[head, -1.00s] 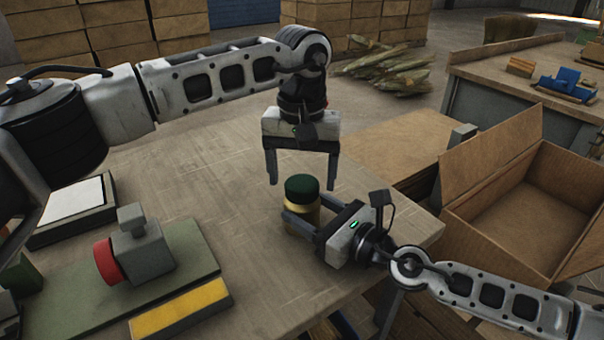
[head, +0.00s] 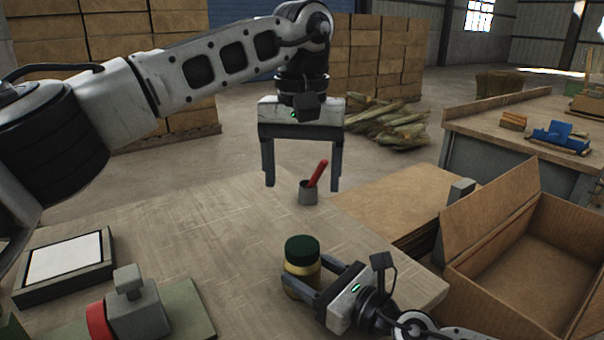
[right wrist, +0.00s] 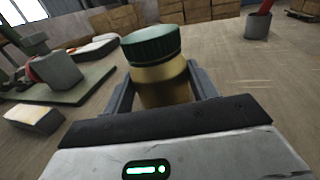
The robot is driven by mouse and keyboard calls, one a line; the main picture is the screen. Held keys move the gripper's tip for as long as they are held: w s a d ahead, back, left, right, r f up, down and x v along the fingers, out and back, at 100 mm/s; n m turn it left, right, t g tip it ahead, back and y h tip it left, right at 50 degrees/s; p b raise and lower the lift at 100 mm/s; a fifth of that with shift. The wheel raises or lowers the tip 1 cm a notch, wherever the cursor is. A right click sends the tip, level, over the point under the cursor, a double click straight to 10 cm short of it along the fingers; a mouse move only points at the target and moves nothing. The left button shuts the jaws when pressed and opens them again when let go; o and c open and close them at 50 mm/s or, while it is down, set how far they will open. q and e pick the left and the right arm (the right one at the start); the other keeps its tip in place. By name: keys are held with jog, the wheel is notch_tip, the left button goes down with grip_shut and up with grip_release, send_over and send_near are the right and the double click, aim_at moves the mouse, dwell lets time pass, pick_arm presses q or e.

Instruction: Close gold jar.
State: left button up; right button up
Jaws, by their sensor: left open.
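The gold jar (head: 301,269) stands upright on the workbench, and its dark green lid (head: 302,250) sits on top of it. In the right wrist view the gold body (right wrist: 163,84) is between the two fingers, with the green lid (right wrist: 151,44) above them. My right gripper (head: 314,277) is shut on the jar's body from the right side. My left gripper (head: 302,186) is open and empty, pointing down, well above the lid. Whether the lid is fully seated cannot be told.
A grey cup (head: 308,195) with a red-handled thing stands at the bench's far edge. A device with a red knob (head: 98,321) and a framed pad (head: 65,262) are at the left. An open cardboard box (head: 483,287) is at the right. The bench (head: 190,235) is clear around the jar's left.

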jog(key=o, duration=0.4)
jog(key=shift+o, duration=0.2)
jog(key=b+v, duration=0.1)
jog(key=v, duration=0.4)
jog(key=b+v, duration=0.1)
jog(key=v, duration=0.2)
jog(key=shift+s+d+f+b, duration=0.2)
jog(key=shift+f+b, duration=0.15)
pick_arm(q)
jog(key=b, duration=0.5)
send_over(302, 245)
notch_tip(302, 245, down, 8)
jog(key=shift+r, duration=0.25)
jog(key=shift+f+b, duration=0.3)
jog(key=shift+f, duration=0.1)
pick_arm(e)
jog(key=v, duration=0.7)
jog(key=shift+s+r, duration=0.2)
jog(key=shift+r, duration=0.15)
pick_arm(q)
jog(key=shift+r, duration=0.1)
pick_arm(e)
jog(key=shift+d+r, duration=0.1)
jog(key=shift+d, duration=0.05)
